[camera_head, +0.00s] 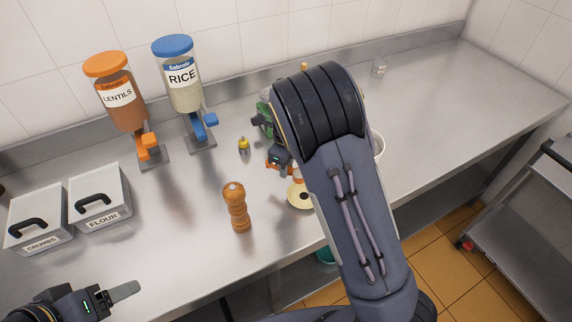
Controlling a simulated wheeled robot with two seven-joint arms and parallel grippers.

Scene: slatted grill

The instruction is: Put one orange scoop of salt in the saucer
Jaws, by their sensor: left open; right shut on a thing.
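The saucer (297,192) is small, round and cream-coloured, on the steel counter; my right arm hides its right side. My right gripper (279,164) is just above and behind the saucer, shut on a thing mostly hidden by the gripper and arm. Orange parts show there, which fit the orange scoop, but its bowl and any salt in it cannot be made out. My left gripper (124,291) is open at the lower left, in front of the lidded boxes, with nothing seen in it.
A wooden pepper mill (237,207) stands left of the saucer. A small yellow item (244,146) stands behind it. Lentils (119,94) and rice (181,76) dispensers stand at the back. Crumbs (35,222) and flour (99,200) boxes sit left. A white container (378,146) is partly behind my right arm.

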